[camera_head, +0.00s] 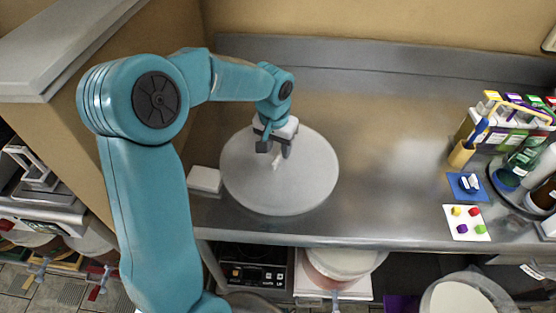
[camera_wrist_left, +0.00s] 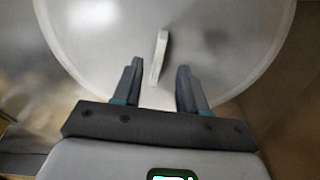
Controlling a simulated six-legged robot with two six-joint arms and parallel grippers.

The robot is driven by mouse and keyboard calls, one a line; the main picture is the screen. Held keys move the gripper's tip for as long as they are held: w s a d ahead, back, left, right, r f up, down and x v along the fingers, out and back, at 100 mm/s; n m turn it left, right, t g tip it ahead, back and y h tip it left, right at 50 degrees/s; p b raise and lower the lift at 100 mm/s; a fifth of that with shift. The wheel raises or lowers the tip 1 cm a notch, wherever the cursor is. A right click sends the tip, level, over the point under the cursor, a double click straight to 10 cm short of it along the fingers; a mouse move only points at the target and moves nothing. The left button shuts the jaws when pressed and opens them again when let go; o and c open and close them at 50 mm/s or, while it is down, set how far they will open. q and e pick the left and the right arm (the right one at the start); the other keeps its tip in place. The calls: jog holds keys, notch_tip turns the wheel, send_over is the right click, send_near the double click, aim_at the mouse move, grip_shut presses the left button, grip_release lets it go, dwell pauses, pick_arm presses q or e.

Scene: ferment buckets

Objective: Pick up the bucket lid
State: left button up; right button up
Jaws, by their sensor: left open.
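The bucket lid (camera_head: 280,185) is a large round whitish disc lying flat on the steel counter. A small raised white handle (camera_head: 277,158) stands near its middle. My left gripper (camera_head: 275,150) is above the lid, open, with its fingers pointing down close to the handle. In the left wrist view the lid (camera_wrist_left: 230,40) fills most of the picture, and the handle (camera_wrist_left: 158,58) lies ahead of and between the open fingers of the gripper (camera_wrist_left: 157,82). Nothing is held between the fingers. Whether the fingertips touch the lid I cannot tell. My right gripper is not in view.
A small white block (camera_head: 205,180) sits left of the lid. At the right are a bottle carrier (camera_head: 510,115), a tan cup (camera_head: 461,155), a blue mat (camera_head: 458,190) and a white card with coloured pieces (camera_head: 465,231). Buckets (camera_head: 340,262) stand below the counter. The counter's middle is clear.

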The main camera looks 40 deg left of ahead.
aim_at(281, 154)
pick_arm(q)
jog(key=f, duration=0.1)
jog(key=w+f, duration=0.1)
jog(key=shift+w+f, duration=0.15)
jog(key=shift+f, duration=0.25)
jog(key=shift+s+r, duration=0.2)
jog(key=shift+s, duration=0.2)
jog(key=c, duration=0.5)
jog(key=shift+w, duration=0.25)
grip_shut()
jog(key=shift+s, duration=0.1)
notch_tip(281, 154, up, 20)
jog(key=p, duration=0.1)
jog(key=shift+f, duration=0.15)
